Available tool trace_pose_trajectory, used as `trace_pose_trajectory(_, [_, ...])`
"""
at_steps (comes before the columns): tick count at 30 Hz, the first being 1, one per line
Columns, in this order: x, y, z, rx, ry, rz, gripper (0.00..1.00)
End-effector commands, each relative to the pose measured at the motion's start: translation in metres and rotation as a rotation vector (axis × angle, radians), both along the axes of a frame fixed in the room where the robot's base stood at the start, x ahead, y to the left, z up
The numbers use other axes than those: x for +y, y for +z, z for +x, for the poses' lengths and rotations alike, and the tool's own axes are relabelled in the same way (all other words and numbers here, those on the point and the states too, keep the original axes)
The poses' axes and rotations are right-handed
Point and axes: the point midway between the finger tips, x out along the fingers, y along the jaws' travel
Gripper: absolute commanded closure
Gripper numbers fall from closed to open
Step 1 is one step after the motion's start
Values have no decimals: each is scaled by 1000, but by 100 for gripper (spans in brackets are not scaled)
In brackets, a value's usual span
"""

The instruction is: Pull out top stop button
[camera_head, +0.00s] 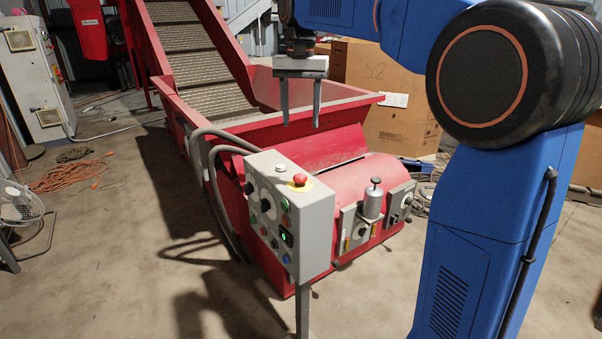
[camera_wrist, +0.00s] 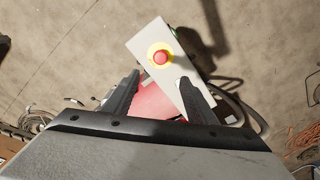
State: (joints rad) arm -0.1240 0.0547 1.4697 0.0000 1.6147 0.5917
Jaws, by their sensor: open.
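The red stop button (camera_head: 299,180) sits on a yellow base on the top face of a grey control box (camera_head: 318,222). In the wrist view the button (camera_wrist: 161,57) shows on its yellow ring near the far end of the box top (camera_wrist: 150,38). My gripper (camera_head: 302,126) points down with its two fingers apart and nothing between them. It is above the red machine and apart from the button. In the wrist view the fingers of my gripper (camera_wrist: 158,84) appear on either side of the lower part of the box, with the button beyond their tips.
The box stands on a post (camera_head: 302,310). A red conveyor hopper (camera_head: 270,125) lies behind. A cardboard box (camera_head: 385,85) stands at the back.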

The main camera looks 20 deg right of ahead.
Motion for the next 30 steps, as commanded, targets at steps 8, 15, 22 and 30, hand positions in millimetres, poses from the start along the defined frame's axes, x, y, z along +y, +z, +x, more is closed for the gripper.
trace_pose_trajectory(8, [1,-19,2,6,-4,0,48])
trace_pose_trajectory(15, [1,-60,2,5,-4,-1,48])
trace_pose_trajectory(22, [1,-101,2,5,-4,-1,48])
trace_pose_trajectory(30, [1,-146,2,6,-4,0,48])
